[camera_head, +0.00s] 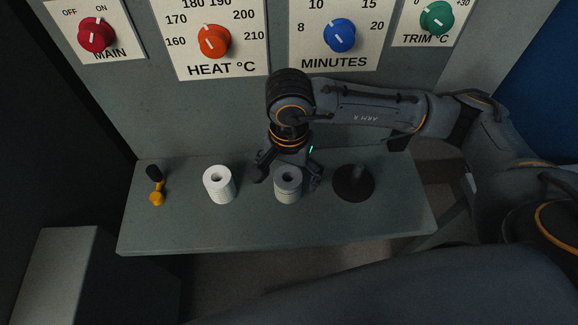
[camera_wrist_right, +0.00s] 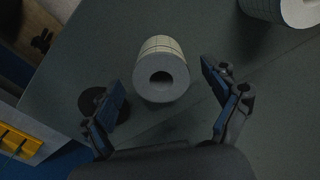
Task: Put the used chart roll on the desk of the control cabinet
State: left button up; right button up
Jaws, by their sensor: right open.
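A grey-looking paper roll (camera_head: 288,187) with a hollow core stands upright on the desk (camera_head: 190,236) of the control cabinet. A whiter roll (camera_head: 219,184) stands to its left. I cannot tell for sure from labels which is the used one. My right gripper (camera_head: 287,180) points down at the greyer roll, open, one finger on each side. In the right wrist view that roll (camera_wrist_right: 162,70) shows faint grid lines and lies between and beyond the open fingertips (camera_wrist_right: 166,97), with gaps beside it. The whiter roll (camera_wrist_right: 290,10) is cut off at upper right. My left gripper is not in view.
A black round base with a short post (camera_head: 354,182) stands right of the greyer roll, close to my finger. A yellow and black handled item (camera_head: 156,186) is at the desk's left. The cabinet panel (camera_head: 210,115) with coloured knobs rises behind. The desk's front strip is clear.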

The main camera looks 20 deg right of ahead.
jog(key=shift+r+p, duration=0.3)
jog(key=shift+r, duration=0.05)
notch_tip(320, 180, up, 12)
jog(key=b, duration=0.3)
jog(key=shift+f, duration=0.2)
